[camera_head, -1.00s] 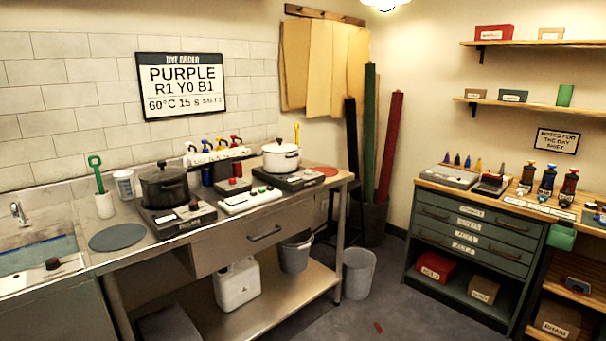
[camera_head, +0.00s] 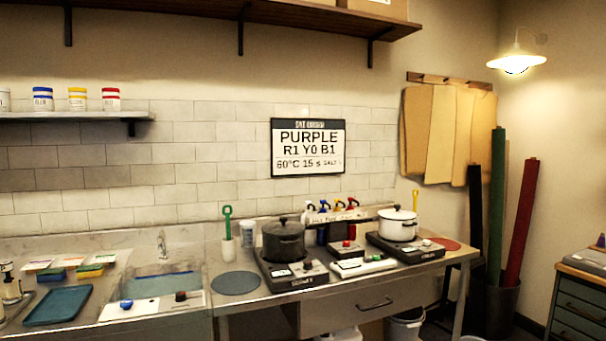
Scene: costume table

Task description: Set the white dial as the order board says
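The order board (camera_head: 307,148) hangs on the tiled wall and reads PURPLE, R1 Y0 B1, 60°C 15 s, then a small salt entry that is hard to read. A black pot (camera_head: 283,241) stands on a dark hotplate (camera_head: 292,277) with a knob at its front. A white pot (camera_head: 397,223) stands on a second dark hotplate (camera_head: 405,249). A white control strip (camera_head: 363,266) lies between them. A white panel (camera_head: 152,306) with a blue knob and a dark knob lies at the sink's front. I cannot make out which part is the white dial or its setting. Neither gripper shows.
Pump bottles (camera_head: 323,222) stand behind a small device with a red button (camera_head: 346,247). A grey round mat (camera_head: 235,283) lies beside the sink (camera_head: 163,283). A blue tray (camera_head: 58,305) is at the left. A green-handled tool (camera_head: 227,222) stands upright behind the mat.

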